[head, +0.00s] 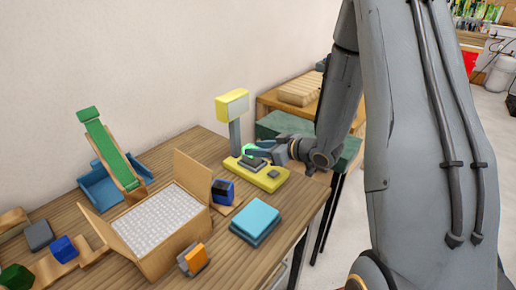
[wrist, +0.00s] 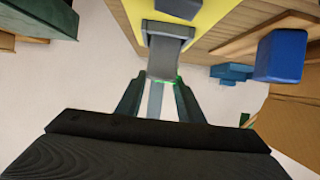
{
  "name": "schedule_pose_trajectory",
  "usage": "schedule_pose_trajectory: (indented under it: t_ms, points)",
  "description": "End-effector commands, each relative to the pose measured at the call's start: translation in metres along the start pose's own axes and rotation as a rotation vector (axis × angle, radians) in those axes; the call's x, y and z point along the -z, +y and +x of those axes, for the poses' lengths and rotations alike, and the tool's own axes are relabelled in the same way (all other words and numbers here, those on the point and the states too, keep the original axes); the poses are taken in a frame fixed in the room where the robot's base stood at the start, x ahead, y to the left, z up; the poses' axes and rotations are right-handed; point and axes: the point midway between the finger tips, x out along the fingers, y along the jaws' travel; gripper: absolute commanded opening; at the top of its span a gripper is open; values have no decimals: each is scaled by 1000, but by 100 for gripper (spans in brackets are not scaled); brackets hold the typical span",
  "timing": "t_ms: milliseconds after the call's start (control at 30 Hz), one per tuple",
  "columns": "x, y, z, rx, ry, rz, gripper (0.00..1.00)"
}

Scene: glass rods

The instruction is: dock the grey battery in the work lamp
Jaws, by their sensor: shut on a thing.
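The work lamp stands at the table's back right, with a yellow head (head: 232,104), a grey post and a yellow base (head: 268,182). The base also shows at the top of the wrist view (wrist: 208,14). My gripper (head: 258,152) is low over the base, beside the post. In the wrist view my gripper (wrist: 160,84) is shut on the grey battery (wrist: 165,58), which lies at the base. A green glow shows by the fingertips. The battery's far end and its fit in the dock are hard to make out. A small dark block (head: 273,174) sits on the base's front.
A blue block (head: 223,190) on a wooden stand and an open box (head: 160,255) are left of the lamp. Teal slabs (head: 255,222) lie in front. An orange block (head: 194,260) stands near the table's front. A green slide (head: 108,150) is at the back left.

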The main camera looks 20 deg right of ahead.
Motion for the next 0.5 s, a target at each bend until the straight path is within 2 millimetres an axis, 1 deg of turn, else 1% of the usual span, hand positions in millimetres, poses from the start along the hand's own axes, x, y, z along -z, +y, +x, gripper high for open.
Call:
schedule_pose_trajectory:
  t_ms: [233, 267, 300, 367, 500]
  points:
    - [-2, 0, 1, 0, 1, 0, 2]
    - [-3, 0, 1, 0, 0, 0, 36]
    - [-3, 0, 1, 0, 0, 0, 42]
    - [-3, 0, 1, 0, 0, 0, 53]
    - [-2, 0, 1, 0, 0, 0, 53]
